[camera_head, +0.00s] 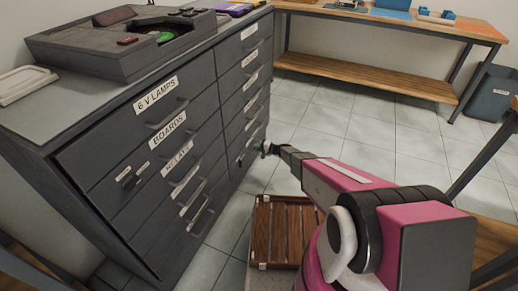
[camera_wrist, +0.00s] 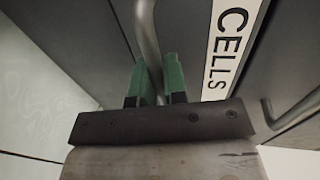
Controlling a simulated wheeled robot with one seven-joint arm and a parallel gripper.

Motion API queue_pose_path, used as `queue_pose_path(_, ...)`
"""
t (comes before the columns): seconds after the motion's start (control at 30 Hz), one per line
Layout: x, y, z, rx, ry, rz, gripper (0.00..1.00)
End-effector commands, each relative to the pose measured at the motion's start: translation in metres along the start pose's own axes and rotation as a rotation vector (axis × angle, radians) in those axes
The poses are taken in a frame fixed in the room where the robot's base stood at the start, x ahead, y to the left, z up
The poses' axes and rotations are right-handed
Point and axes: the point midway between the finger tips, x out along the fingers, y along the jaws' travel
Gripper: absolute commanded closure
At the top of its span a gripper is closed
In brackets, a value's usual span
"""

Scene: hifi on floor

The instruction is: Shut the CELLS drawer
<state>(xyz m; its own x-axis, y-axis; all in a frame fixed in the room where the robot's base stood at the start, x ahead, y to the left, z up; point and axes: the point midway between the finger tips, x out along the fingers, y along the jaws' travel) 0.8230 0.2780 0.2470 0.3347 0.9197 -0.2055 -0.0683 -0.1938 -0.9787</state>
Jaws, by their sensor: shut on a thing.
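The CELLS drawer (camera_wrist: 190,25) has a dark grey front with a white CELLS label (camera_wrist: 229,48) in the wrist view. Its metal bar handle (camera_wrist: 147,32) runs between the two green fingers of my gripper (camera_wrist: 155,82), which is shut on it. In the head view, my gripper (camera_head: 267,149) is at the low part of the right column of the grey cabinet (camera_head: 215,120). The CELLS label cannot be read there, and my gripper partly covers that area. How far the drawer stands out cannot be told.
A brown slatted crate (camera_head: 285,232) sits on the tiled floor below my arm. The cabinet's left column has labelled drawers, such as 6 V LAMPS (camera_head: 156,94). A workbench (camera_head: 380,85) and a grey bin (camera_head: 492,95) stand at the back. Floor between is clear.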

Motion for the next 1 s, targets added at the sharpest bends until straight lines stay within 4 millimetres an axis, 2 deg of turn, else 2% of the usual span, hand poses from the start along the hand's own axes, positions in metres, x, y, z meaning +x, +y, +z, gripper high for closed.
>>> queue_pose_path(0.03, 0.004, -0.001, -0.001, 0.0, -0.001, -0.002, 0.81)
queue_pose_path(0.1, 0.004, -0.001, -0.001, 0.0, -0.001, -0.002, 0.63)
queue_pose_path(0.47, -0.003, -0.001, 0.0, 0.0, -0.001, -0.001, 0.63)
queue_pose_path(0.57, -0.015, -0.001, 0.0, 0.0, -0.001, -0.001, 0.63)
queue_pose_path(0.8, -0.061, -0.002, 0.0, 0.0, 0.0, -0.002, 0.63)
queue_pose_path(1.0, -0.09, -0.001, 0.0, 0.0, 0.0, -0.002, 0.63)
